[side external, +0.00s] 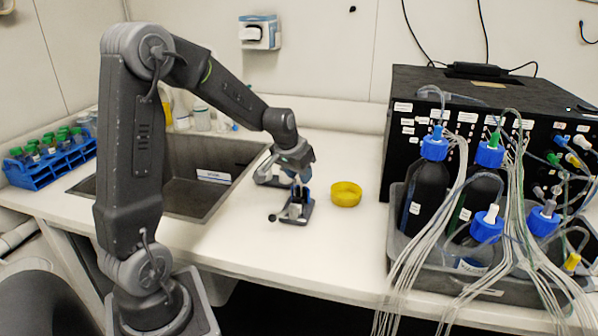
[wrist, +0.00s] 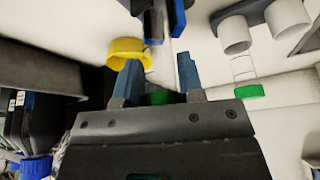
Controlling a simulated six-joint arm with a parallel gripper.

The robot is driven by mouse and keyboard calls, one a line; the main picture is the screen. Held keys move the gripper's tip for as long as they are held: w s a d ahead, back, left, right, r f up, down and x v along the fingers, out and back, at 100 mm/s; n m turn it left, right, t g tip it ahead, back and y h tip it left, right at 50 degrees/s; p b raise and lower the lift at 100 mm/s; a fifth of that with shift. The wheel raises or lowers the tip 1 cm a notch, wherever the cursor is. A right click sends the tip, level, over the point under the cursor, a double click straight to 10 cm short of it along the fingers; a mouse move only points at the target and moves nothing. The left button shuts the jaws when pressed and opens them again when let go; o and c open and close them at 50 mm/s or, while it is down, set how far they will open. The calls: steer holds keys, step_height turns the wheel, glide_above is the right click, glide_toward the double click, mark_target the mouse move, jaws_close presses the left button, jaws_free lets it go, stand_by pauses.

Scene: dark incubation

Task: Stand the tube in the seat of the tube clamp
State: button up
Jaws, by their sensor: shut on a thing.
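The tube clamp (side external: 292,212), a small dark and grey device, stands on the bench right of the sink. My gripper (side external: 302,178) is directly above it, pointing down. In the wrist view, the tube's green cap (wrist: 160,98) sits between the two blue-grey fingers of my gripper (wrist: 157,78), which is shut on the tube. The tube's clear body is hard to make out against the pale bench. The clamp's blue and dark parts (wrist: 155,20) show at the top of the wrist view, just beyond the fingertips. Whether the tube touches the seat cannot be told.
A yellow ring-shaped dish (side external: 346,194) lies just right of the clamp. The sink (side external: 180,195) opens to the left, with a blue tube rack (side external: 50,165) beyond. Blue-capped bottles (side external: 428,185) in a grey tray and loose tubing fill the right.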

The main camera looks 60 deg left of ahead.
steer(key=shift+f, duration=0.6)
stand_by(0.3)
steer(key=o, duration=1)
steer(key=shift+c, duration=0.7)
steer(key=shift+r, duration=3.05)
